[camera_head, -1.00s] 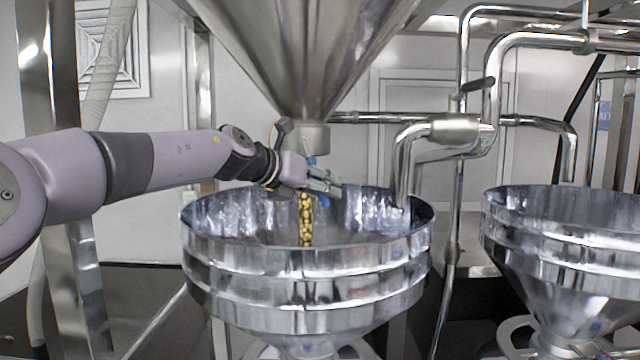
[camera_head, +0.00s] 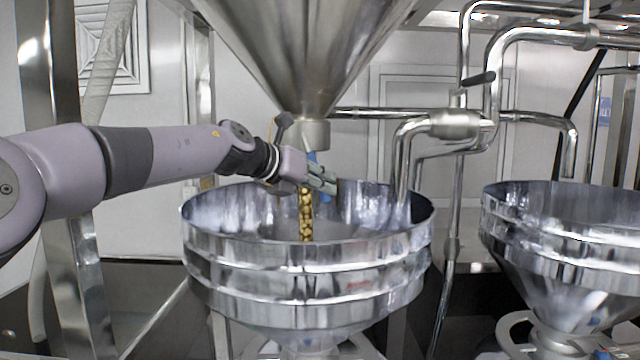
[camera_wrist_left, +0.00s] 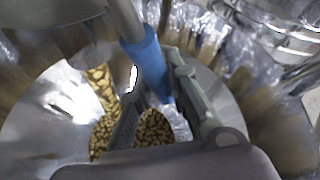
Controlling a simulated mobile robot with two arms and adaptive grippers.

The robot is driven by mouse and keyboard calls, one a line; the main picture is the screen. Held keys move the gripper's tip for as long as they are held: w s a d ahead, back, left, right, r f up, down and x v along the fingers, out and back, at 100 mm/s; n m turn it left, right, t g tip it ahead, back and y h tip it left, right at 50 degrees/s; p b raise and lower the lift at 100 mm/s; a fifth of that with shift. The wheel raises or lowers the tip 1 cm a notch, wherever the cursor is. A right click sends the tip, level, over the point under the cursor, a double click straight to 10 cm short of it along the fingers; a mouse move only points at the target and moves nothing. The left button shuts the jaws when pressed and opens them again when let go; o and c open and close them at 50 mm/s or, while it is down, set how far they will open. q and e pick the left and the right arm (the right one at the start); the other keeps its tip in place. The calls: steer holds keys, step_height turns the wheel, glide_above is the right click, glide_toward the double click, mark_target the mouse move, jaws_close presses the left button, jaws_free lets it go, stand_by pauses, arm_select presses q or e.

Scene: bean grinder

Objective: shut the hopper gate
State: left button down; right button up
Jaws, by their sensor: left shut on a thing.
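The steel hopper cone (camera_head: 305,60) hangs above, ending in a short outlet (camera_head: 308,133). A blue handle (camera_head: 312,158) hangs below the outlet, and its lower end shows under my fingers. My left gripper (camera_head: 322,180) is shut on this handle. In the left wrist view the blue handle (camera_wrist_left: 147,62), on a metal rod, lies between the fingers. A stream of beans (camera_head: 306,215) falls past the gripper into the round steel bowl (camera_head: 305,290). The gate plate itself is hidden. My right gripper is out of view.
The bowl's rim stands just below my gripper. Bent steel pipes (camera_head: 455,124) run to the right of the outlet, one reaching down into the bowl. A second steel bowl (camera_head: 560,230) stands at the right. Beans (camera_wrist_left: 155,128) lie in the first bowl.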

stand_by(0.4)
arm_select(q)
steer(key=shift+d+h+b, duration=0.3)
steer(key=shift+b, duration=0.35)
steer(key=shift+d+r+n+t+h+b, duration=0.35)
steer(key=shift+d+n+t+h+b, duration=0.15)
steer(key=shift+d+n+h+b, duration=0.4)
steer(key=shift+d+r+n+t+h+b, duration=0.5)
steer(key=shift+r+n+b, duration=0.1)
steer(key=shift+r+b, duration=0.2)
steer(key=shift+d+r+n+t+h+b, duration=0.4)
steer(key=shift+d+r+n+h+b, duration=0.1)
steer(key=shift+r+n+b, duration=0.2)
steer(key=c, duration=1.5)
jaws_free()
steer(key=shift+d, duration=0.1)
steer(key=shift+c, duration=0.2)
